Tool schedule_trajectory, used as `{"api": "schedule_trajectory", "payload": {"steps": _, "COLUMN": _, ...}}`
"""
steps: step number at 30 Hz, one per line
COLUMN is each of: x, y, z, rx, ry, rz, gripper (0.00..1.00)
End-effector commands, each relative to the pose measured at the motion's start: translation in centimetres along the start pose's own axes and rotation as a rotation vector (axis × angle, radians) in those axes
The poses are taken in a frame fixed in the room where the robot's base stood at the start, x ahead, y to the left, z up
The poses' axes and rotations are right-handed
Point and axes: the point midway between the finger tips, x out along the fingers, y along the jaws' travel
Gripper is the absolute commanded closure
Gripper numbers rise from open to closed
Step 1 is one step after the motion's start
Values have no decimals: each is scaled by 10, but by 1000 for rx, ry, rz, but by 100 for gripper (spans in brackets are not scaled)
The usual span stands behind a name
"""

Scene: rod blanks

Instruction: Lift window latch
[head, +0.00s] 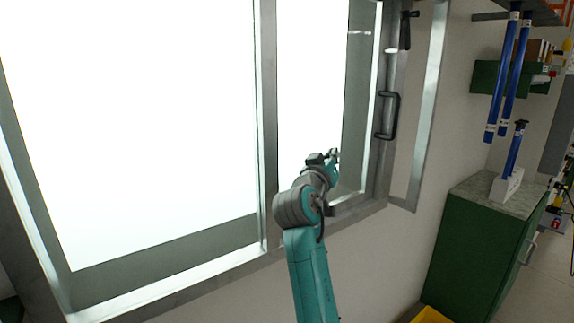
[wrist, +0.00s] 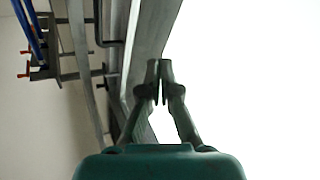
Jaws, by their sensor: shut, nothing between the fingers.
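The window (head: 265,120) has a grey metal frame and bright panes. A black lever, which looks like the latch (head: 406,30), hangs at the upper right of the frame. A black pull handle (head: 387,115) is mounted upright on the frame below it. My gripper (head: 336,155) is shut and empty, in front of the narrower right pane, left of and lower than the handle. In the wrist view the closed fingertips (wrist: 160,68) lie over the frame's edge against the bright pane. A dark bar there (wrist: 104,25) looks like the handle, apart from the fingers.
To the right are a green cabinet (head: 474,245) with a grey top, a white holder (head: 506,186) with a blue rod, and blue rods (head: 505,80) hanging from a shelf. A yellow object (head: 430,315) is at the bottom edge. The wall below the window is clear.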

Motion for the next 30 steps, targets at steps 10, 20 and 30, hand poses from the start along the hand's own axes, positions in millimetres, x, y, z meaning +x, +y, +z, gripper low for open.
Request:
{"api": "schedule_trajectory", "payload": {"steps": 10, "x": -57, "y": -32, "z": 167, "rx": -58, "ry": -23, "rz": -160, "gripper": 100}}
{"api": "schedule_trajectory", "payload": {"steps": 20, "x": -141, "y": -31, "z": 298, "rx": -67, "ry": -53, "rz": -296, "gripper": 100}}
{"api": "schedule_trajectory", "payload": {"steps": 30, "x": -248, "y": -4, "z": 399, "rx": -40, "ry": -97, "rz": -412, "gripper": 100}}
